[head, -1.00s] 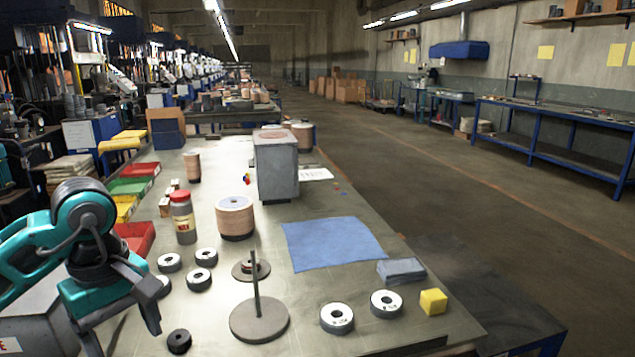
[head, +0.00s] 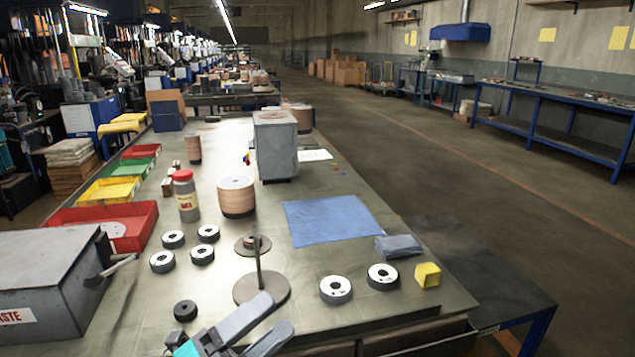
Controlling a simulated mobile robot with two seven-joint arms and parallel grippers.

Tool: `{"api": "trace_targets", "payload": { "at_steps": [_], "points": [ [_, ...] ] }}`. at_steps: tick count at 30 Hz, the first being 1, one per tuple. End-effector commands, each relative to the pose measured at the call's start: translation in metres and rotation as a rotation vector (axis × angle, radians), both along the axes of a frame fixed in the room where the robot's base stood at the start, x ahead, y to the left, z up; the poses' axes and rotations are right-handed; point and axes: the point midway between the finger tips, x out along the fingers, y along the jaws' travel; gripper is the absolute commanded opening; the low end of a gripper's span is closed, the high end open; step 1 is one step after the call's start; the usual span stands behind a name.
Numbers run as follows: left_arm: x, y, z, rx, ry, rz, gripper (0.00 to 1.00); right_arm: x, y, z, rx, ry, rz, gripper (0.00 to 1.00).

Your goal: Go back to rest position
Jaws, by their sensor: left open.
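My left gripper (head: 277,314) is at the bottom edge of the head view, open and empty, with its grey fingers pointing up and right. Its tips appear just in front of the round base of a spindle stand (head: 270,290); I cannot tell how high above the table they are. Several flap discs with pale labels lie flat: a group on the left (head: 202,254) and two on the right, one (head: 335,289) beside another (head: 382,276). A dark disc (head: 185,310) lies left of my gripper. My right gripper is not in view.
A grey waste box (head: 45,285) with a handle stands at the left edge. Red, yellow and green trays (head: 108,191) line the table's left side. A bottle (head: 186,200), copper-coloured roll (head: 236,196), blue cloth (head: 332,220) and yellow cube (head: 427,275) stand or lie on the table.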

Motion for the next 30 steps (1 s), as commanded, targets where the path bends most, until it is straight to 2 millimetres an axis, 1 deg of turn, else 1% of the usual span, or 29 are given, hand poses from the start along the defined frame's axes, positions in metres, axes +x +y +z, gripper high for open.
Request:
{"api": "trace_targets", "payload": {
  "at_steps": [1,2,3,5,6,8,9,12,15,18,21,30],
  "points": [
    [0.005,0.016,-0.024,-0.124,0.199,0.079,0.73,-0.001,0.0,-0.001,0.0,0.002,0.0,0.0],
    [0.008,0.026,-0.039,-0.2,0.318,0.127,0.73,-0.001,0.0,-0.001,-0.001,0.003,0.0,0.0],
    [0.009,0.04,-0.063,-0.302,0.478,0.193,0.73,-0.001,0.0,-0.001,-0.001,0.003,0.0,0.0],
    [0.004,0.061,-0.103,-0.454,0.713,0.291,0.73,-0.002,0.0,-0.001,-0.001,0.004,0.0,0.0],
    [-0.003,0.071,-0.128,-0.542,0.848,0.348,0.73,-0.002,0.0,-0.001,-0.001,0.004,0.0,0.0],
    [-0.018,0.084,-0.162,-0.656,1.023,0.426,0.73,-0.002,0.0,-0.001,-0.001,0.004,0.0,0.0],
    [-0.029,0.091,-0.182,-0.725,1.125,0.472,0.73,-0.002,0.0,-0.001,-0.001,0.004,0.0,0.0],
    [-0.059,0.101,-0.224,-0.867,1.335,0.572,0.73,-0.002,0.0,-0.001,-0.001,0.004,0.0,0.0],
    [-0.085,0.106,-0.252,-0.967,1.48,0.647,0.73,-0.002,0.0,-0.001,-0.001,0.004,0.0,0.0],
    [-0.101,0.108,-0.267,-1.024,1.562,0.691,0.73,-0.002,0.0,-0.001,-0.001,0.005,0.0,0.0],
    [-0.107,0.109,-0.272,-1.048,1.592,0.706,0.73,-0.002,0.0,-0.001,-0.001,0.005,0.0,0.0],
    [-0.106,0.109,-0.272,-1.045,1.592,0.706,0.73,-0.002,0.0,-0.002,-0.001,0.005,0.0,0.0]
  ]
}}
